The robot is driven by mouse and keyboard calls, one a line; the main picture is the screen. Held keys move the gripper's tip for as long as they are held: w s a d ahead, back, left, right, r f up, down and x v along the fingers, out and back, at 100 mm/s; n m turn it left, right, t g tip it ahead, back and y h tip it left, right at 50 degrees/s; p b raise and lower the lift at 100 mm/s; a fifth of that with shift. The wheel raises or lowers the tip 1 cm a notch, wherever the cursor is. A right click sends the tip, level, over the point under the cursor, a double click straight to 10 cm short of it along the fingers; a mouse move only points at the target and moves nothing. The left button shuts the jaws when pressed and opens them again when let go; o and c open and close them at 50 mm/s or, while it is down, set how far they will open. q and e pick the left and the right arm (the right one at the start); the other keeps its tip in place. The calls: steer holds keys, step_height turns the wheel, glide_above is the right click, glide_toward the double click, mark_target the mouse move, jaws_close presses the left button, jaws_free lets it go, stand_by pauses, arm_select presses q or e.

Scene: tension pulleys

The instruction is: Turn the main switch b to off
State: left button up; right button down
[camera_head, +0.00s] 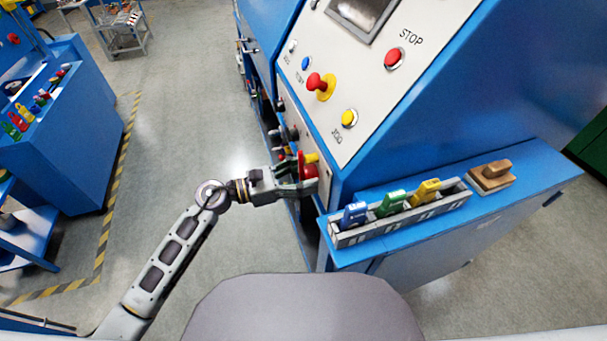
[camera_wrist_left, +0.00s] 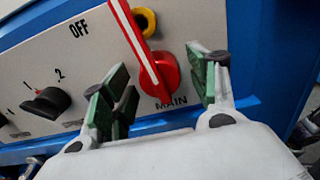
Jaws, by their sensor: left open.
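The main switch (camera_wrist_left: 158,74) is a red rotary handle with a white line along it. In the left wrist view it sits above the word MAIN, with its long arm pointing up and slightly left. The label OFF is to its upper left. In the head view the switch's red handle (camera_head: 301,160) shows partly behind my gripper. My left gripper (camera_wrist_left: 162,80) is open, with its green pads on either side of the red handle. I cannot tell whether a pad touches it. The same gripper reaches the panel in the head view (camera_head: 304,183).
A black selector knob (camera_wrist_left: 46,103) is left of the switch. A yellow part (camera_wrist_left: 147,19) is behind the handle. Above on the panel are a red mushroom button (camera_head: 316,82), STOP button (camera_head: 393,58) and yellow JOG button (camera_head: 348,118). A blue ledge holds a tray (camera_head: 345,240) of colored tags.

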arm_select(q)
steer(key=shift+c, duration=0.3)
arm_select(e)
steer(key=shift+w, duration=0.1)
arm_select(q)
steer(key=c, duration=0.7)
jaws_close()
arm_select(e)
steer(key=shift+w+a+r, duration=0.1)
steer(key=shift+w, duration=0.15)
steer(key=shift+s, duration=0.1)
